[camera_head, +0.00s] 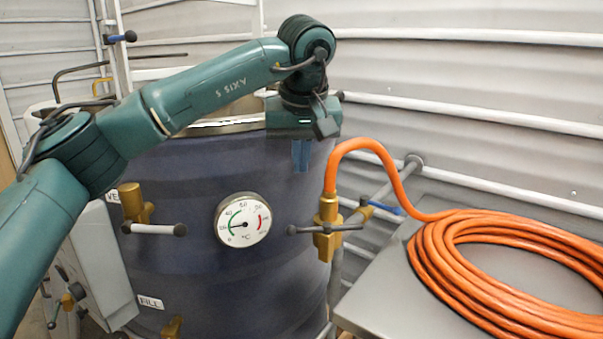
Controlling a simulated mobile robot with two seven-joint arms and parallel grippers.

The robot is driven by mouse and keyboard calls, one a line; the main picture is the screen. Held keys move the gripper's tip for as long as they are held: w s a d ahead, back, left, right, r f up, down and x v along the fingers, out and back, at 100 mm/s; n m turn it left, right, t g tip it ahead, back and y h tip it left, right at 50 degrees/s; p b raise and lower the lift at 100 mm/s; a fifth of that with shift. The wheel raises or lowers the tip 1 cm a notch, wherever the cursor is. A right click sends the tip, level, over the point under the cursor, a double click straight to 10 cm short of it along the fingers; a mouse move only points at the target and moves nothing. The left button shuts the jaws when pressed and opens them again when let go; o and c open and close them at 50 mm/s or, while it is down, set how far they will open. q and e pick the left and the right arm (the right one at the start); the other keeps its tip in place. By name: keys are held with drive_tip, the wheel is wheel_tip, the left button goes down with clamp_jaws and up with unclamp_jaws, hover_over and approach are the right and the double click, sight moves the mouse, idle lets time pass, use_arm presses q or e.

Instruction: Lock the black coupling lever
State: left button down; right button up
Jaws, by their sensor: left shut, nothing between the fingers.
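The black coupling lever (350,228) lies roughly level across the brass coupling (328,208), with a round knob at each end. The coupling joins the end of the orange hose (360,145) at the right side of the dark blue tank (180,275). My left gripper (302,168) points down in front of the tank's upper right part. It is shut and empty, above and a little left of the lever, apart from it. My right gripper is not in view.
A dial gauge (243,220) is left of the lever. A brass valve with a white handle (155,229) is further left. The hose lies coiled on a grey table (385,295) at right. A blue-handled valve (387,208) is behind the coupling.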

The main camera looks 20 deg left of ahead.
sight(327, 229)
use_arm(q)
wheel_tip(327, 229, down, 10)
drive_tip(key=p, duration=0.1)
drive_tip(key=shift+s, duration=0.25)
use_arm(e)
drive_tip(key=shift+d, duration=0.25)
use_arm(q)
drive_tip(key=shift+d, duration=0.1)
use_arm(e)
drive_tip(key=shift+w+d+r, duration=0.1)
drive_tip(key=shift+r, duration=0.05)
